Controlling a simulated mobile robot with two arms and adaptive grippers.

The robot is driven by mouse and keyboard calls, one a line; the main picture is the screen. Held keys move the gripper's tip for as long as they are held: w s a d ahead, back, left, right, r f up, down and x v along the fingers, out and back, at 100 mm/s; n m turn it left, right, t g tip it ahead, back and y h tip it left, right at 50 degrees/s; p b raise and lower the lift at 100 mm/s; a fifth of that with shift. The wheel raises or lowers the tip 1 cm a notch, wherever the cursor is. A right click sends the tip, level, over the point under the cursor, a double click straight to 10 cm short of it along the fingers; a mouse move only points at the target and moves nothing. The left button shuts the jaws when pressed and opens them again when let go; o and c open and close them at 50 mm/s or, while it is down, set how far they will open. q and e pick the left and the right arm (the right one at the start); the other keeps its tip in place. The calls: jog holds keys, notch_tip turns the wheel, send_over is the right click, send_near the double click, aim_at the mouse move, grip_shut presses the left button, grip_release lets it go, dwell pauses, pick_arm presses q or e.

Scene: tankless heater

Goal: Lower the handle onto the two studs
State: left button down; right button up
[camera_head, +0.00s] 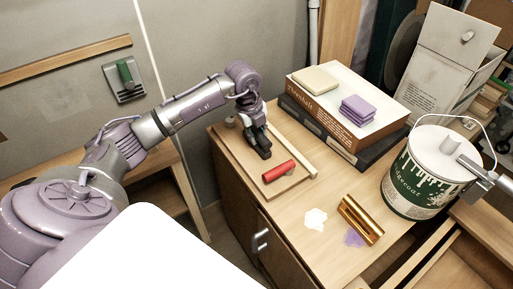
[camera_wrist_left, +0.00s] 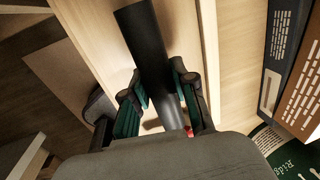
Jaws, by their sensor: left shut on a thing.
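My left gripper (camera_head: 259,141) is over the far left part of a wooden board (camera_head: 285,188) on the bench. In the left wrist view, the gripper (camera_wrist_left: 160,100) is shut on a dark bar (camera_wrist_left: 143,35), which I take to be the handle, with a finger on each side of it. The bar extends forward past the fingertips. In the head view only a small black part shows at the gripper, so I cannot tell whether it touches the board. I cannot make out the two studs.
A red cylinder (camera_head: 279,172) lies on the board, beside a pale strip (camera_head: 291,150). Books (camera_head: 334,118) stand behind. A gold block (camera_head: 360,220) lies at the front right, near a white patch (camera_head: 316,219). A green paint can (camera_head: 416,180) stands at right.

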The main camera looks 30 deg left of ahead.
pick_arm(q)
jog(key=shift+f+b, duration=0.45)
jog(key=shift+f, duration=0.25)
dwell(0.5)
jog(key=c, duration=0.8)
grip_release()
jog(key=shift+c, duration=0.2)
notch_tip(320, 180, up, 12)
jog(key=s, duration=0.2)
jog(key=shift+a, duration=0.4)
jog(key=shift+s+f, duration=0.2)
